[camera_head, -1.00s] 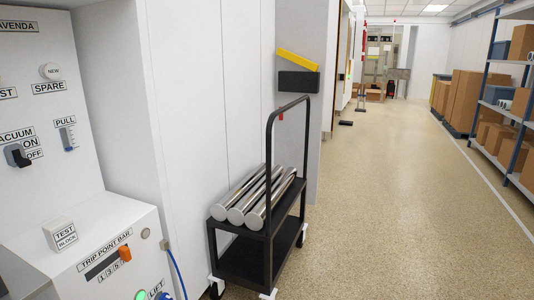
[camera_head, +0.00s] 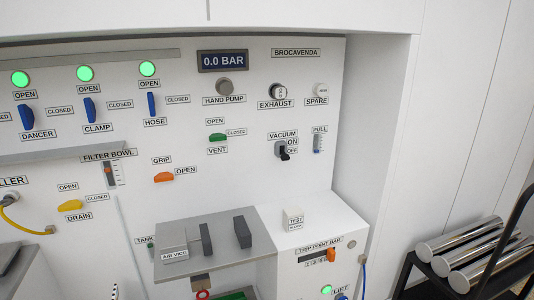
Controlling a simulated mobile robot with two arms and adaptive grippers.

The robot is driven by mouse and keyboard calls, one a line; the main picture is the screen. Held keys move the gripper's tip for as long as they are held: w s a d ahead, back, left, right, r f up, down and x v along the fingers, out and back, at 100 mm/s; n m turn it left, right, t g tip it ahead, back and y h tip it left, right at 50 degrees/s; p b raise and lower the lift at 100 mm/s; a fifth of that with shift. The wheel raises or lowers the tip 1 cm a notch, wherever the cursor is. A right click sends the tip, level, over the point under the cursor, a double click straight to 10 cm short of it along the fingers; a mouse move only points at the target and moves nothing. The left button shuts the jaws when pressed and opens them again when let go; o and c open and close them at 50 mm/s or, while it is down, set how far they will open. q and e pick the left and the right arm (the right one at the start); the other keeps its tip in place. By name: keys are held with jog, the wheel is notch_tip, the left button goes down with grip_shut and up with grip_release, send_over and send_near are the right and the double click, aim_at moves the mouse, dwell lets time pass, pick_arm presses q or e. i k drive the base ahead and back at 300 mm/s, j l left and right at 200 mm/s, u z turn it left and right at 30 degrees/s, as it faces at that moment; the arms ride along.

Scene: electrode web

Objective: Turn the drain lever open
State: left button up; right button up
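The drain lever (camera_head: 70,206) is a small yellow handle on the white panel at the lower left of the head view, above its DRAIN label (camera_head: 78,217). It lies roughly level, with its right end toward the CLOSED label (camera_head: 97,197). The OPEN label (camera_head: 68,187) is above it. Neither of my grippers is in view.
A grey shelf (camera_head: 215,238) with an air vice juts out at the lower middle. A white box with a trip point bar (camera_head: 318,256) projects beside it. Blue, green and orange levers share the panel. A cart with metal rollers (camera_head: 470,255) stands at the lower right.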

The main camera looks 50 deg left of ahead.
aim_at(75, 205)
jog(key=u, duration=2.6)
